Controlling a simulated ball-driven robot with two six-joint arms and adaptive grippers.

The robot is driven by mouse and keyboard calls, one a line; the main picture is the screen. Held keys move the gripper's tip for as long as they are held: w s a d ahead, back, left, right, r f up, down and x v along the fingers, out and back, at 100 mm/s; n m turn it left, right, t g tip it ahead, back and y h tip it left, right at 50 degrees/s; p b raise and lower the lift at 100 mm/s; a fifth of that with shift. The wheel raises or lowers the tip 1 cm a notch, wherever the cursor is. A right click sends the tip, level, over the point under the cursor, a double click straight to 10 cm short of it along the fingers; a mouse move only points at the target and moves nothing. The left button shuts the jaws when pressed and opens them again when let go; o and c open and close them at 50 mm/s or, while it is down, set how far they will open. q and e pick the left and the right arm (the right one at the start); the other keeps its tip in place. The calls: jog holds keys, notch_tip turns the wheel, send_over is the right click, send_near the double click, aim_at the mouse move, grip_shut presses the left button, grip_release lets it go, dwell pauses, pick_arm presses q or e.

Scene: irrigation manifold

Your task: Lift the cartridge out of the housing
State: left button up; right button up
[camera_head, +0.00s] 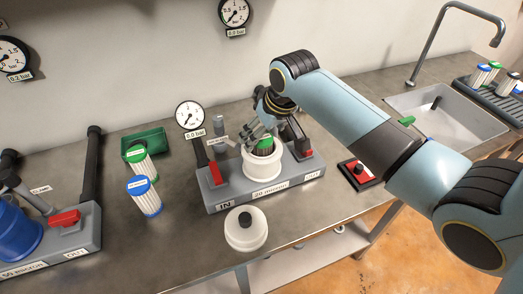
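The open white housing (263,170) sits in the middle of the grey manifold block marked "20 micron" (268,194). The cartridge (264,144) stands inside it, and only its green top shows above the rim. My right gripper (258,140) points down at the housing mouth, with its fingers at the green top. The fingers partly cover the cartridge, and I cannot tell whether they are closed on it. A round white lid with a black knob (245,230) lies on the bench in front of the block. My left gripper is not in view.
Red-handled valves (215,174) flank the housing, and a gauge (190,115) stands behind left. Green-capped (141,162) and blue-capped (145,196) cartridges stand left, near a green tray (143,138). A red-and-black pad (359,172) lies right, before the sink (440,122).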

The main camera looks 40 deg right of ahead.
jog(key=shift+x, duration=1.3)
grip_shut()
